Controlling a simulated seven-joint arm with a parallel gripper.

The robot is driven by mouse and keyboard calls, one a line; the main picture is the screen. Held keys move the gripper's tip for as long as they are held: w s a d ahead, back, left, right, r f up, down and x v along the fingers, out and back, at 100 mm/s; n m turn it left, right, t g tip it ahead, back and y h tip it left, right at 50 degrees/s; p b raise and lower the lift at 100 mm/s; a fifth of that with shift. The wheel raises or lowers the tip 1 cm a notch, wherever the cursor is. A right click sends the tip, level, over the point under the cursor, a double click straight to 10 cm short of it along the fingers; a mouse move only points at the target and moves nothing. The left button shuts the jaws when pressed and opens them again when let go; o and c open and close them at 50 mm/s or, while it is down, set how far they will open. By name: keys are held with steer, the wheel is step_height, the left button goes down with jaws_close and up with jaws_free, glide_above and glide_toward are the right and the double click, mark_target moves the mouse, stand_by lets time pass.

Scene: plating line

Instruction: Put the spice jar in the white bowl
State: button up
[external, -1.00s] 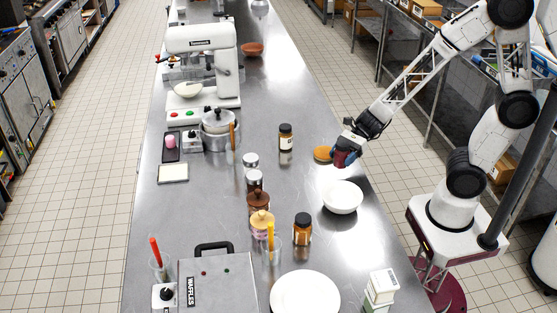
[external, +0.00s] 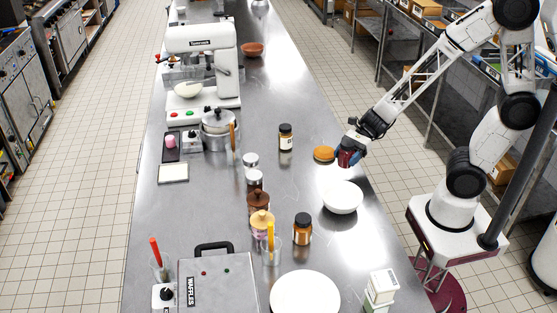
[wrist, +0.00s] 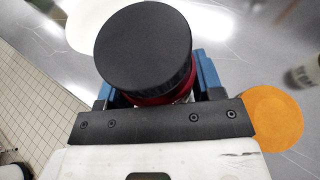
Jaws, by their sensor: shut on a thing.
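The spice jar (external: 345,158), dark red with a black lid, is held in my gripper (external: 348,154). In the wrist view its round black lid (wrist: 143,47) faces the camera, with blue fingers (wrist: 207,78) on both sides of the red body. My gripper is shut on it. The white bowl (external: 342,199) stands on the counter near its right edge, just below the jar in the external view. The bowl (wrist: 84,28) also shows at the upper left of the wrist view, partly hidden by the lid. It looks empty in the external view.
An orange round item (external: 323,153) lies left of the jar. An amber jar (external: 302,230) and a dark jar (external: 285,137) stand farther left on the steel counter (external: 300,95). A white plate (external: 305,293) and a small box stack (external: 381,288) are nearer the camera.

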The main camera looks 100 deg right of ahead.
steer(key=s+a+r+n+g+y, duration=0.3)
steer(key=s+a+r+n+g, duration=0.1)
steer(key=s+a, duration=0.6)
steer(key=shift+s+a+r+n+y, duration=0.15)
steer(key=shift+a+r+n+y, duration=0.2)
steer(key=shift+a, duration=0.25)
glide_above(338, 198)
steer(key=shift+f, duration=0.75)
steer(key=shift+f, duration=0.1)
steer(key=shift+f, duration=1.65)
steer(key=shift+f, duration=0.6)
